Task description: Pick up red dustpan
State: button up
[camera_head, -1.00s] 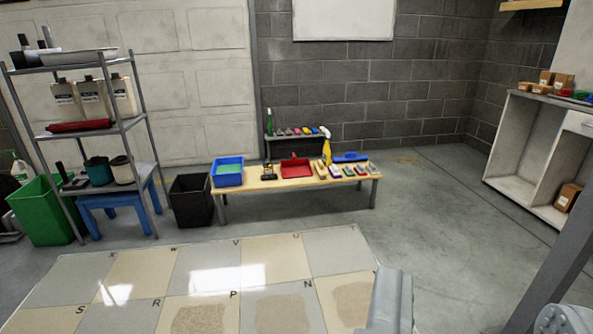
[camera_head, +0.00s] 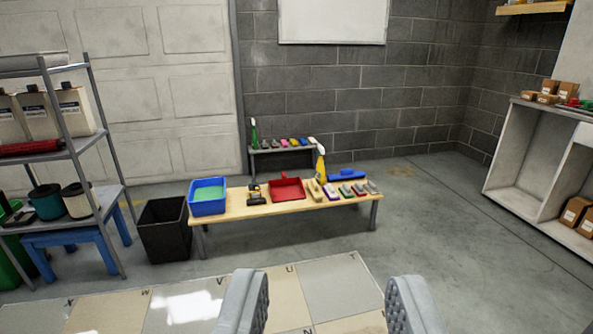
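The red dustpan (camera_head: 287,190) lies on a low wooden bench (camera_head: 232,207) ahead, near the bench's middle, with its handle toward the back. My gripper (camera_head: 327,305) shows at the bottom of the view, its two grey fingers wide apart with nothing between them.
On the bench, a blue bin (camera_head: 207,197) stands left of the dustpan, a black-handled brush (camera_head: 255,196) between them. Several brushes and a yellow spray bottle (camera_head: 320,165) stand to the right. A black bin (camera_head: 163,230) and a shelf rack (camera_head: 75,160) are at left. Floor at right is clear.

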aim_at(284, 189)
jog(key=i+u, duration=0.4)
jog(key=i, duration=1.25)
jog(key=i+z, duration=0.1)
jog(key=i, duration=0.45)
jog(key=i+j+z, duration=0.1)
jog(key=i, duration=0.45)
jog(key=i+j+z, duration=0.15)
jog(key=i, duration=0.4)
jog(key=i+j+z, duration=0.3)
jog(key=i, duration=0.15)
jog(key=i+j+z, duration=0.3)
jog(key=i, duration=0.15)
jog(key=l, duration=0.1)
